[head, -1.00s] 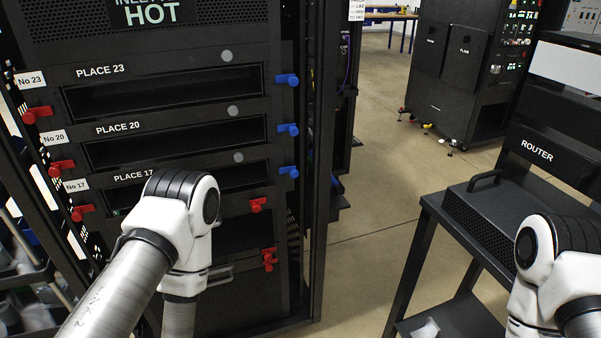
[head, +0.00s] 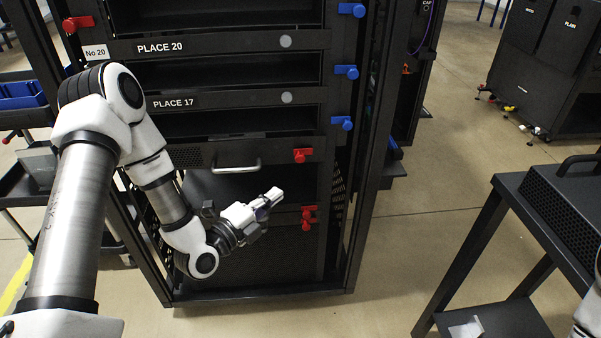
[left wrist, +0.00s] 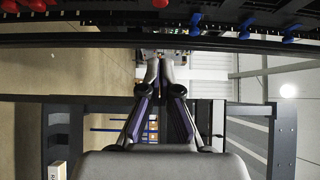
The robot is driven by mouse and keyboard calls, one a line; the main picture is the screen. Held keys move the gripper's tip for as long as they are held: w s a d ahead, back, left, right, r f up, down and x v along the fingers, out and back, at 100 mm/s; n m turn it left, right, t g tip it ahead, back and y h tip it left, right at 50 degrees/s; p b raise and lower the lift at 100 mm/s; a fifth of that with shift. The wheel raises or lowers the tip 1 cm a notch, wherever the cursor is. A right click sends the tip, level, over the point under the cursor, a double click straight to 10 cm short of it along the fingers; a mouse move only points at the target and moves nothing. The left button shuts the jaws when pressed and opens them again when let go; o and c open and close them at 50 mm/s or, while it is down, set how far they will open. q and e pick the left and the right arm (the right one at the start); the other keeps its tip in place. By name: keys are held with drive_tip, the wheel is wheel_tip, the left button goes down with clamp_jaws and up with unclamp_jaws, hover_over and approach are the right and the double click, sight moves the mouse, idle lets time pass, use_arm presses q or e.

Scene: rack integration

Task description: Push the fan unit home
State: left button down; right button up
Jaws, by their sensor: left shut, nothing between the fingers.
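The fan unit carries no readable label. A dark unit with a vent mesh and a silver bar handle (head: 236,165) sits in the rack below PLACE 17 and is likely it. I cannot tell how deep it sits. My left gripper (head: 275,196) is shut and empty, in front of the rack just below and right of that handle, pointing right. It also shows in the left wrist view (left wrist: 160,75), fingers together. No contact with the unit is visible. My right gripper is outside the views.
The rack (head: 335,200) has open slots at PLACE 20 and PLACE 17. Red latches (head: 303,155) and blue latches (head: 346,72) stick out at its sides. A dark cart (head: 510,190) stands at right, with clear floor (head: 430,180) between it and the rack.

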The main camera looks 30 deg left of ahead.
use_arm(q)
drive_tip(key=a+x, duration=0.2)
drive_tip(key=x, duration=1)
drive_tip(key=shift+w+a, duration=0.2)
drive_tip(key=shift+w, duration=0.3)
drive_tip(key=shift+f, duration=0.15)
